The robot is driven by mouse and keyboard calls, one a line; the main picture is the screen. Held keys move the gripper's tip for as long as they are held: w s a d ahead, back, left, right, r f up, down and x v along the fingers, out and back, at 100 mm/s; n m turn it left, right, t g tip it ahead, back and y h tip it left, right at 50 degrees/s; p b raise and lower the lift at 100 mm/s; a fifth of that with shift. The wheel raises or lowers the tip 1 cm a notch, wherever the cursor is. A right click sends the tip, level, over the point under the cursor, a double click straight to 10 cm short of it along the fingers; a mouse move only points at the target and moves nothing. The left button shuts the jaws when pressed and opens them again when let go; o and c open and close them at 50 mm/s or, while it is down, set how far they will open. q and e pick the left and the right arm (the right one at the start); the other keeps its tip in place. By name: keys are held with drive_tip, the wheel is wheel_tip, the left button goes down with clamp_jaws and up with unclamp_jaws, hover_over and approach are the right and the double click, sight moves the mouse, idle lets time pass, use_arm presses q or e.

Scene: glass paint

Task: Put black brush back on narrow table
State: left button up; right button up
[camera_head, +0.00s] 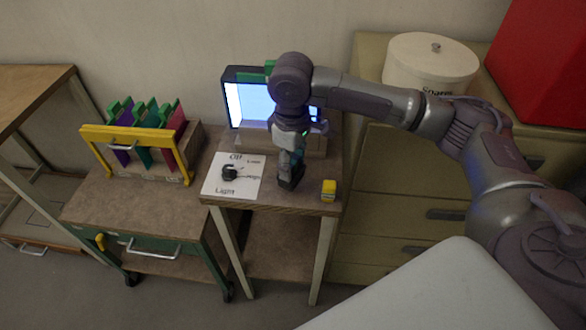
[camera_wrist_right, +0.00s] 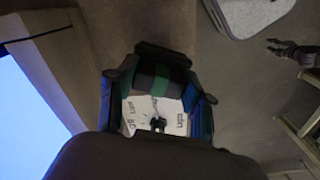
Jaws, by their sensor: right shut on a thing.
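The narrow table (camera_head: 262,202) stands in the middle of the head view. My right gripper (camera_head: 290,168) points down over its right part. It is shut on a black thing (camera_head: 291,182), which I take to be the black brush; the gripper hides much of it. The head view does not show clearly whether it touches the tabletop. In the right wrist view the gripper's fingers (camera_wrist_right: 158,98) frame a dark piece with a green band. A small dark claw shape (camera_wrist_right: 290,50) at the upper right there may be my left gripper; its jaws are unclear.
A white sheet (camera_head: 243,188) with a black knob (camera_head: 230,173) is on the table's left part. A yellow block (camera_head: 328,190) sits near the right front edge. A lit screen (camera_head: 247,103) stands behind. A cart (camera_head: 135,208) with a yellow rack (camera_head: 105,136) is at left.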

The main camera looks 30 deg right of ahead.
sight(293, 162)
drive_tip(key=shift+f, duration=1.35)
drive_tip(key=o, duration=1.3)
drive_tip(key=shift+f, duration=0.1)
wheel_tip(293, 162, up, 12)
drive_tip(key=shift+r, duration=0.15)
